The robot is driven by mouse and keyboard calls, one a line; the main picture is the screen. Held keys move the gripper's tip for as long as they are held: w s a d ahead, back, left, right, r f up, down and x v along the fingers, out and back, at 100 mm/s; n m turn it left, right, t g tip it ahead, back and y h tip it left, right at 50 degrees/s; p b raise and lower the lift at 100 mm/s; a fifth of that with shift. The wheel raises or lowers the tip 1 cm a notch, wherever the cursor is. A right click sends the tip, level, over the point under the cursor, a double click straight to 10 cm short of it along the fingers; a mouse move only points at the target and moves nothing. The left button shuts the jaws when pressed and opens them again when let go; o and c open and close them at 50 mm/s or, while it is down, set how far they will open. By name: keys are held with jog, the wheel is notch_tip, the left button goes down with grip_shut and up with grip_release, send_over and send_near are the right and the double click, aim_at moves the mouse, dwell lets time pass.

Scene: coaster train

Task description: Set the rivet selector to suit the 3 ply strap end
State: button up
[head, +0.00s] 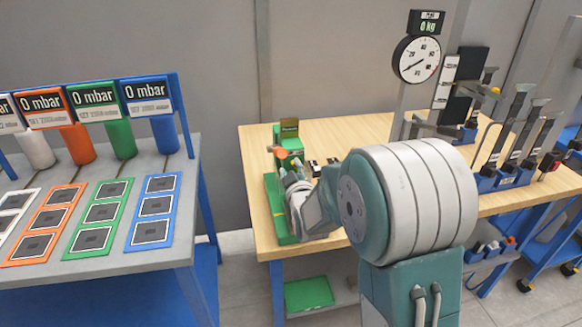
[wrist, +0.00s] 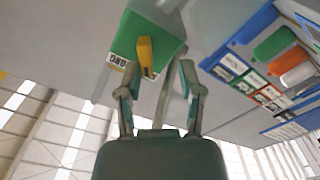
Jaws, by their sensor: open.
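A green rivet station (head: 290,133) stands on a green base at the left end of the wooden bench. In the wrist view its green box (wrist: 150,32) carries a white label, partly covered, and a yellow-orange lever (wrist: 145,57), which appears to be the selector. My gripper (wrist: 157,68) is open, with a finger on either side of the lever; I cannot tell whether either touches it. In the head view an orange part (head: 281,153) shows just above my gripper (head: 290,172). The selector's marks are not readable, and I cannot make out the 3 ply strap end.
Small dark pieces (head: 315,168) lie on the wooden bench (head: 350,135) beside my arm. A dial gauge (head: 416,59) reading 0 kg and upright tools in blue holders (head: 500,180) stand to the right. A grey table (head: 150,225) with coloured panels is at left, across a gap.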

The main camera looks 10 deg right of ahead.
jog(key=shift+w, duration=0.4)
jog(key=shift+w+d, duration=0.1)
jog(key=shift+d, duration=0.85)
grip_shut()
jog(key=shift+a, duration=0.45)
jog(key=shift+r, duration=0.1)
jog(key=shift+d, duration=0.15)
